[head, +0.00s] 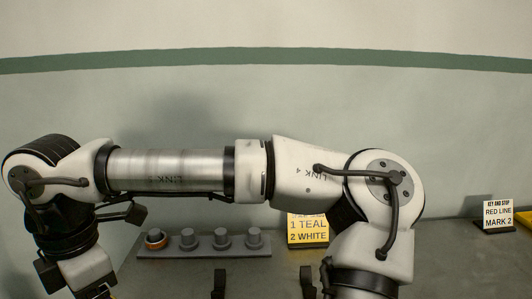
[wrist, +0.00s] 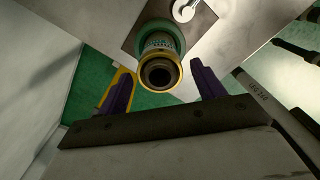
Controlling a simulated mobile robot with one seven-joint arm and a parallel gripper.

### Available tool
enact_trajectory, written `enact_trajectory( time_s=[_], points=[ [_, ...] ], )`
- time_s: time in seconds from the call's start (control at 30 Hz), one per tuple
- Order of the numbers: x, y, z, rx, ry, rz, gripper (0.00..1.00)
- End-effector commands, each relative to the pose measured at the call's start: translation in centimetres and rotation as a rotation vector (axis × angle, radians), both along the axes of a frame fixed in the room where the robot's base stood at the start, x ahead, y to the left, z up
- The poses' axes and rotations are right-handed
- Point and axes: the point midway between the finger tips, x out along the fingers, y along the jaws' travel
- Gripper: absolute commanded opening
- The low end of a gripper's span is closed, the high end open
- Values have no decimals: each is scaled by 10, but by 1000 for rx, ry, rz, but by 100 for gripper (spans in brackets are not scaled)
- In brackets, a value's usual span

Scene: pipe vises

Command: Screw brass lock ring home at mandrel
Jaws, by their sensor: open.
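In the wrist view my gripper (wrist: 161,70) is open, with its two purple fingers standing apart. Between and beyond the fingers is a round, hollow-ended mandrel (wrist: 160,43) with dark lettering and a teal-green collar (wrist: 179,35) behind it. A yellow brass-coloured ring (wrist: 177,65) surrounds its near end and looks like the brass lock ring. The fingers lie on either side of it with gaps, and I see no contact. How far the ring is threaded cannot be told. My gripper is outside the head view.
In the head view a dark rack (head: 200,253) carries several grey pegs, the left one with an orange-brown ring (head: 156,244). A yellow sign (head: 307,231) stands partly behind my arm. A "RED LINE MARK 2" sign (head: 497,215) stands at right. In the wrist view, a yellow-edged green surface (wrist: 92,84) lies left.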

Motion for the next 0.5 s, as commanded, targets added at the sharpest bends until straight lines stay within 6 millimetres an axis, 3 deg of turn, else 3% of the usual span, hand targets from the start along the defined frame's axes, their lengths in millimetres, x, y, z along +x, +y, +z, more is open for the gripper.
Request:
enact_trajectory(
  time_s=[0.3, 0.5],
  points=[
    [0, 0, 1, 1, 2, 456, 68],
    [0, 0, 0, 0, 0, 667, 68]
  ],
)
